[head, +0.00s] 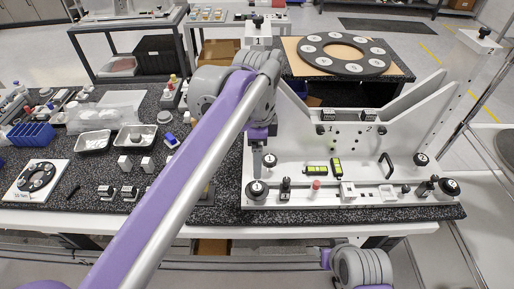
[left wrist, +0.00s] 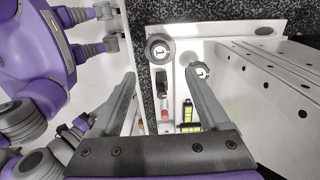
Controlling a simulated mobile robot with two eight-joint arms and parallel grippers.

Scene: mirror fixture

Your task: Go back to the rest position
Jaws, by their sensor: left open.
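My left arm crosses the head view from the bottom left. Its gripper (head: 257,165) points down over the left end of the white mirror fixture (head: 340,150). In the left wrist view my left gripper (left wrist: 162,75) has its two long grey fingers wide apart, with nothing between them. Below the fingers lie the fixture's front left corner, a round knob marked 1 (left wrist: 160,50), a second knob (left wrist: 200,72) and a yellow level (left wrist: 190,112). Purple and grey parts of my body show at the left of that view. I cannot make out my right gripper in either view.
The fixture carries upright posts, knobs and a black handle (head: 387,164). Metal trays (head: 93,143), a blue bin (head: 30,134) and small blocks stand on the dark speckled table to the left. A black ring (head: 343,52) lies on a table behind. Floor shows in front.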

